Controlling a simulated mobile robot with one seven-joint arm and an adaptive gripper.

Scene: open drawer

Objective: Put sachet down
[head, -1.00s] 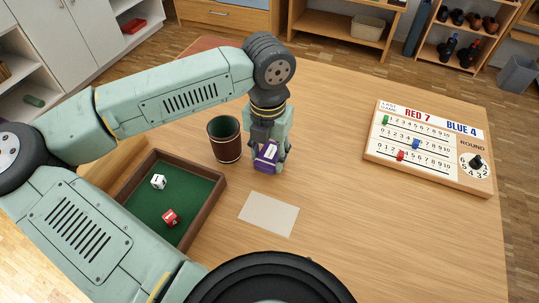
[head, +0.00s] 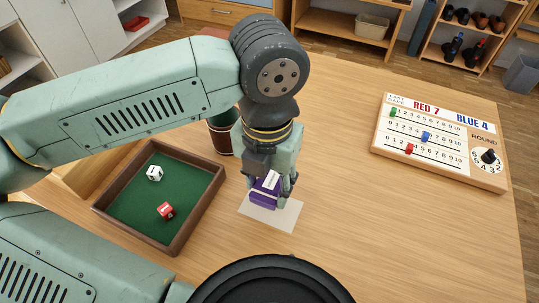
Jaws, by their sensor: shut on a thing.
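The sachet is a small purple packet (head: 264,197) with a white label, in the head view. My gripper (head: 268,194) points down and is shut on it. The packet is over a pale rectangular card (head: 274,217) on the table. I cannot tell whether the packet touches the card. My gripper and the packet hide the card's upper part.
A green-lined tray (head: 191,226) with a white die (head: 154,173) and a red die (head: 166,211) lies to the left. A dark cup (head: 221,138) stands behind my gripper, partly hidden. A scoreboard (head: 440,142) lies at the right. The wooden table (head: 400,240) is clear at front right.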

